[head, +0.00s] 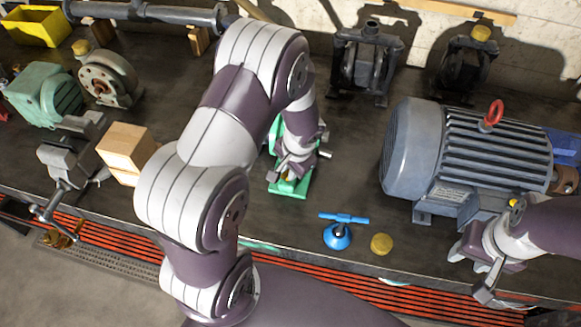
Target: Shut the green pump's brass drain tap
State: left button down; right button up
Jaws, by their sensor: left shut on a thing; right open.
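The green pump (303,186) stands on the bench in the middle, mostly hidden behind my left arm and gripper. Its green base and part of its side show. My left gripper (285,170) reaches down at the pump's near side and is shut on a small part there. A bit of brass (291,177) shows right at the fingertips; it looks like the drain tap, but its handle angle is hidden. My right gripper (484,283) is open and empty, at the bench's front edge on the right, well away from the pump.
A big grey motor (415,150) with a red lifting eye stands right of the pump. A blue T-handled part (337,235) and a brass-coloured cap (381,243) lie near the front edge. Wooden blocks (127,147) and a vise (68,160) stand left.

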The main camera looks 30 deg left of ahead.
pick_arm(q)
jog(key=m, duration=0.5)
jog(key=shift+s+r+t+p, duration=0.1)
jog(key=shift+r+t+p, duration=0.1)
jog(key=shift+t+p, duration=0.2)
jog(key=m+h+p, duration=0.1)
jog(key=m+p, duration=0.1)
jog(key=m, duration=0.4)
jog(key=shift+s+t, duration=0.1)
jog(key=shift+t, duration=0.3)
jog(key=shift+m, duration=0.3)
jog(key=c, duration=1.1)
grip_release()
jog(key=shift+a+f+h, duration=0.1)
jog(key=shift+h, duration=0.2)
jog(key=p+v, duration=0.7)
jog(key=v, duration=0.5)
jog(key=shift+r, duration=0.35)
